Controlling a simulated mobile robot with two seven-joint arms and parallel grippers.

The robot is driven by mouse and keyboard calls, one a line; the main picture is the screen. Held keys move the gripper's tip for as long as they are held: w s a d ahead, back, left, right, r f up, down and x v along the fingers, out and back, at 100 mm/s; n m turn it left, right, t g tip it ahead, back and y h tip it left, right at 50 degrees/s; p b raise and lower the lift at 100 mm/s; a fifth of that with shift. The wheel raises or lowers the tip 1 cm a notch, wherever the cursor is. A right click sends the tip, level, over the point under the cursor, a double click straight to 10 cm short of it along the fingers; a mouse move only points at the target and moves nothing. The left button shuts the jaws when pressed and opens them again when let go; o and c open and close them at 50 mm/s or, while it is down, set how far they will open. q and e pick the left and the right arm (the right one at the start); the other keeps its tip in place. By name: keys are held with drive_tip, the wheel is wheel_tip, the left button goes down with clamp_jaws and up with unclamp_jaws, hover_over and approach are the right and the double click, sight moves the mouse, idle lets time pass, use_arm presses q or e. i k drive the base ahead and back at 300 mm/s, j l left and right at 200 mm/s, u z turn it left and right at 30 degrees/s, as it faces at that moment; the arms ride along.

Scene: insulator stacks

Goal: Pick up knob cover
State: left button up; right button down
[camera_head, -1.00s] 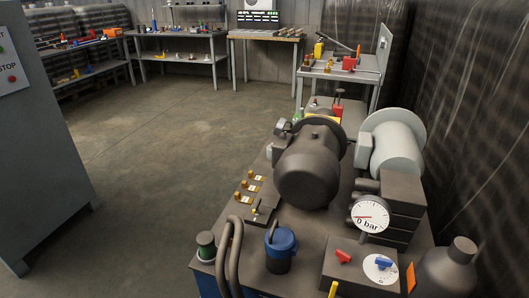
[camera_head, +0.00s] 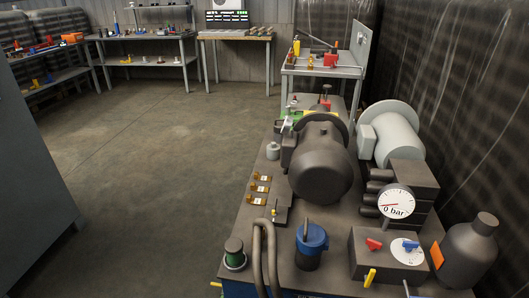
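I cannot tell for certain which item is the knob cover. The machine bench (camera_head: 243,217) carries a control box (camera_head: 362,250) with a red knob (camera_head: 374,244) and a blue knob (camera_head: 410,245) on a white dial. A yellow handle (camera_head: 369,278) shows at the box's front. A small table (camera_head: 345,75) behind the machine holds a red item (camera_head: 330,59), a yellow item (camera_head: 296,47) and other small parts. Neither of my grippers is in view.
A dark motor (camera_head: 320,165), a 0 bar gauge (camera_head: 396,204), a blue-topped can (camera_head: 311,243) and a grey bottle (camera_head: 468,250) crowd the bench. Work tables line the back wall, including a wooden-topped table (camera_head: 236,34). A grey cabinet (camera_head: 35,190) stands left. The floor (camera_head: 160,160) between is clear.

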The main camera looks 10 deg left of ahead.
sight(273, 149)
drive_tip(key=j, duration=0.4)
drive_tip(key=k+j, duration=0.1)
drive_tip(key=j, duration=0.3)
drive_tip(key=u, duration=0.5)
drive_tip(key=i+j+u, duration=0.1)
drive_tip(key=j+u, duration=0.35)
drive_tip(key=i+j, duration=0.15)
drive_tip(key=j, duration=0.2)
drive_tip(key=i+j, duration=0.15)
drive_tip(key=j, duration=0.2)
drive_tip(key=i+j+u, duration=0.1)
drive_tip(key=j, duration=0.2)
drive_tip(key=i+j+z, duration=0.1)
drive_tip(key=i+j, duration=0.2)
drive_tip(key=i, duration=0.2)
drive_tip(key=i+j+z, duration=0.1)
drive_tip(key=i+j, duration=0.3)
drive_tip(key=i, duration=0.15)
drive_tip(key=i+l+z, duration=0.1)
drive_tip(key=i+z, duration=0.3)
drive_tip(key=i, duration=0.2)
drive_tip(key=i+j+z, duration=0.1)
drive_tip(key=i+z, duration=0.3)
drive_tip(key=i, duration=0.15)
drive_tip(key=i+j+z, duration=0.2)
drive_tip(key=i, duration=1.2)
drive_tip(key=i+z, duration=0.95)
drive_tip(key=z, duration=0.2)
drive_tip(key=j, duration=0.05)
